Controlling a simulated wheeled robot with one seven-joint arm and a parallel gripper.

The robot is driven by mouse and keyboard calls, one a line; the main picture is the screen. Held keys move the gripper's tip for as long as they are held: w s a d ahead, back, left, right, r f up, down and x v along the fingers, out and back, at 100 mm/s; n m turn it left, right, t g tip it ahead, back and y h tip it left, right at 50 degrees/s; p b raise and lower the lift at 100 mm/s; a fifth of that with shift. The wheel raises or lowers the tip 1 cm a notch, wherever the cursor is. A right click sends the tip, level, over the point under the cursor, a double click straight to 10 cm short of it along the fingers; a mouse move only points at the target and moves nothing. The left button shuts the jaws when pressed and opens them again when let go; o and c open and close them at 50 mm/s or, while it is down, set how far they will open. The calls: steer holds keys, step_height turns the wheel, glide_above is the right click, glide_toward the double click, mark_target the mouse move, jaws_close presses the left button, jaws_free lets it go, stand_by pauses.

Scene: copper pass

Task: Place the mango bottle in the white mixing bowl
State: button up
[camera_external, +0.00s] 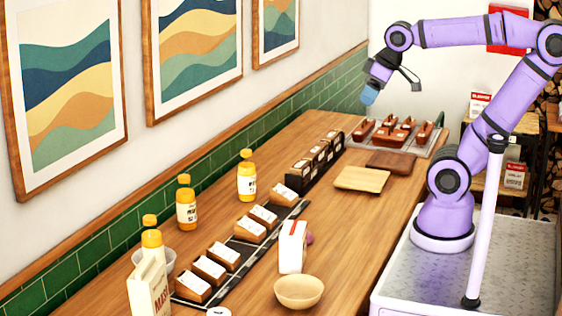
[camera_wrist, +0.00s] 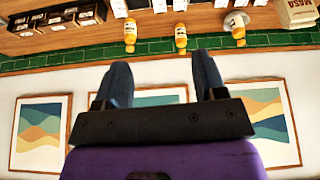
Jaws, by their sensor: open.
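Several similar yellow bottles stand along the wall: one far (camera_external: 246,180), one in the middle (camera_external: 186,208) and one near (camera_external: 151,240). They also show upside down in the wrist view (camera_wrist: 130,32). Their labels are too small to tell which is mango. A whitish bowl (camera_external: 169,262) is at the near bottle, partly hidden by a paper bag; it also shows in the wrist view (camera_wrist: 228,18). The near bottle seems to rise from this bowl, but I cannot tell surely whether it is inside. My gripper (camera_external: 368,97) is open and empty, high above the table's far end.
A beige bowl (camera_external: 299,294) and a white carton (camera_external: 292,247) stand at the front. The bag (camera_external: 149,290) is front left. Small boxes (camera_external: 210,268) line a dark strip. Boards (camera_external: 361,179) and a tray (camera_external: 430,148) lie farther back. The tiled wall (camera_external: 90,262) borders the table.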

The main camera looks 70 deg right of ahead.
steer(key=shift+m, duration=0.5)
steer(key=s+f, duration=0.2)
steer(key=s, duration=0.1)
steer(key=shift+s+d+f, duration=0.25)
steer(key=shift+d, duration=0.15)
